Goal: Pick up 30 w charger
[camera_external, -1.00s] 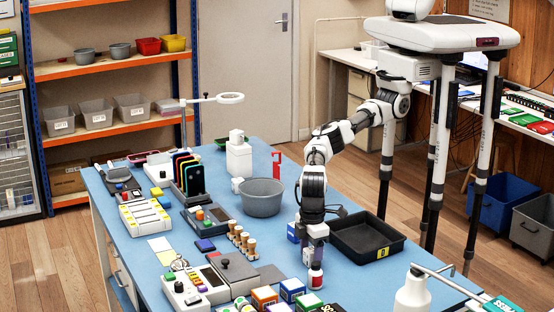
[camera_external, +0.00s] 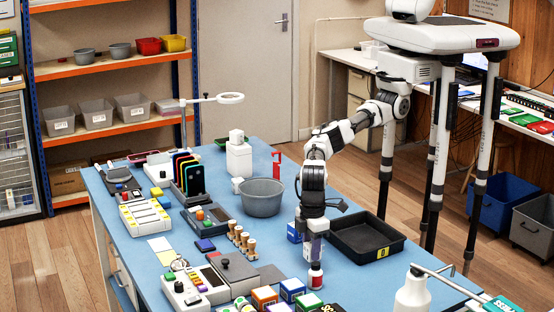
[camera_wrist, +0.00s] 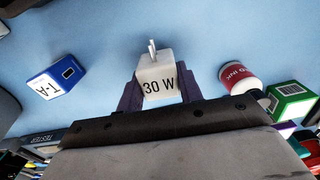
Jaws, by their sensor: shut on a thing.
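The 30 W charger (camera_wrist: 157,82) is a small white block with "30 W" printed on it and metal prongs. In the wrist view it sits between the two purple fingers of my gripper (camera_wrist: 156,92), which are shut on it. In the external view my gripper (camera_external: 312,250) points down over the blue table, between the blue box and the red-and-white bottle. The charger cannot be made out there. I cannot tell whether it touches the table.
A blue box marked T-A (camera_wrist: 57,77) stands left of the charger, and a red ink bottle (camera_wrist: 238,80) stands right, by a green box (camera_wrist: 291,100). A black tray (camera_external: 366,238) and a grey bowl (camera_external: 262,198) are near my gripper. Blue table (camera_wrist: 100,30) lies bare beyond the charger.

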